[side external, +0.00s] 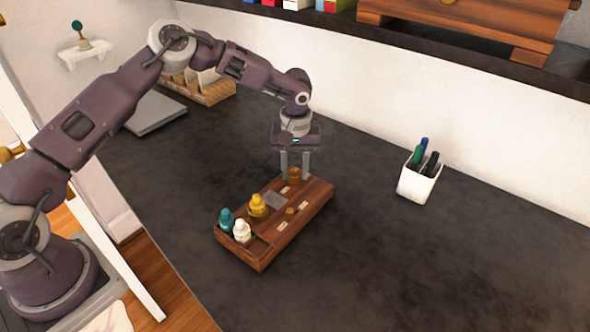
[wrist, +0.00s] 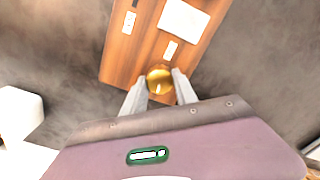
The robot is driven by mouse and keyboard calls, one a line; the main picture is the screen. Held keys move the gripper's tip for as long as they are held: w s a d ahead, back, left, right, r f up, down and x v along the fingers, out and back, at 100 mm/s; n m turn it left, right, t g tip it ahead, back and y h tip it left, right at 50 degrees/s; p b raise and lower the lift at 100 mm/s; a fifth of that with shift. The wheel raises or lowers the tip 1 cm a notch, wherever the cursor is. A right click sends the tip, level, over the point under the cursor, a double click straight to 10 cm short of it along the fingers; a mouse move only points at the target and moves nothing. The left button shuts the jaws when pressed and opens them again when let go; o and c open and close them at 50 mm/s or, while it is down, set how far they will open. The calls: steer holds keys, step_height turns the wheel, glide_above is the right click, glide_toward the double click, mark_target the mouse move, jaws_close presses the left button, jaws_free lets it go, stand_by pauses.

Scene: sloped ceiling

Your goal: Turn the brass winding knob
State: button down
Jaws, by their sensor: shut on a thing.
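The brass winding knob (wrist: 159,79) stands near one end of a wooden box (wrist: 122,62). In the wrist view it sits between the two fingers of my gripper (wrist: 158,88), which are shut on it. In the side view my gripper (side external: 295,166) points straight down over the far end of the box (side external: 300,222), with the knob (side external: 294,175) at its fingertips. The fingers partly hide the knob's sides.
Teal (side external: 227,219), white (side external: 242,231) and yellow (side external: 257,206) bottles stand at the box's near end. A white pen cup (side external: 419,181) stands to the right. A laptop-like grey slab (side external: 155,112) lies at the back left. The dark counter right of the box is clear.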

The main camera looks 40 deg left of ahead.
steer(key=n, duration=0.4)
steer(key=shift+n, duration=0.3)
steer(key=n, duration=0.4)
steer(key=shift+a+n, duration=0.1)
steer(key=shift+n, duration=0.2)
steer(key=n, duration=0.3)
steer(key=shift+n, duration=0.3)
steer(key=n, duration=0.4)
steer(key=shift+n, duration=0.3)
steer(key=n, duration=0.4)
steer(key=shift+s+r, duration=0.1)
steer(key=n, duration=0.8)
steer(key=shift+n, duration=0.3)
steer(key=shift+d+n, duration=0.15)
steer(key=shift+n, duration=0.85)
steer(key=shift+d+n, duration=0.1)
steer(key=shift+n, duration=0.9)
